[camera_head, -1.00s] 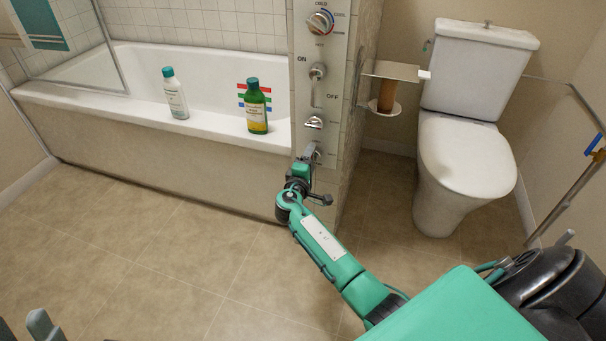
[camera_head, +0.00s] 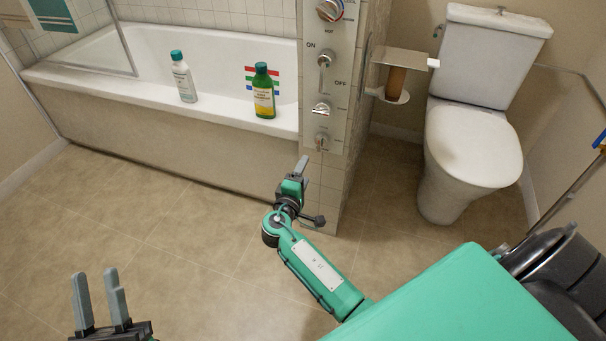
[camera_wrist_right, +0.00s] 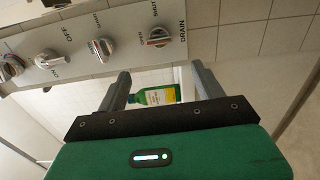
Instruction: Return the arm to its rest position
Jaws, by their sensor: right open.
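My right arm (camera_head: 319,266) reaches up from the lower right, green with a white panel. Its right gripper (camera_head: 299,168) is in front of the tiled pillar, below the control panel (camera_head: 337,75) and apart from its lowest knob (camera_head: 321,142). In the right wrist view the right gripper (camera_wrist_right: 158,72) has its two fingers spread with nothing held between them; a green bottle (camera_wrist_right: 155,96) shows beyond the gap. My left gripper (camera_head: 95,277) is at the lower left over the floor, fingers apart and empty.
A white bottle (camera_head: 184,77) and the green bottle (camera_head: 263,91) stand on the bathtub rim (camera_head: 150,97). A toilet (camera_head: 469,150) and a paper holder (camera_head: 400,60) are right of the pillar. The tiled floor (camera_head: 170,235) between my grippers is clear.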

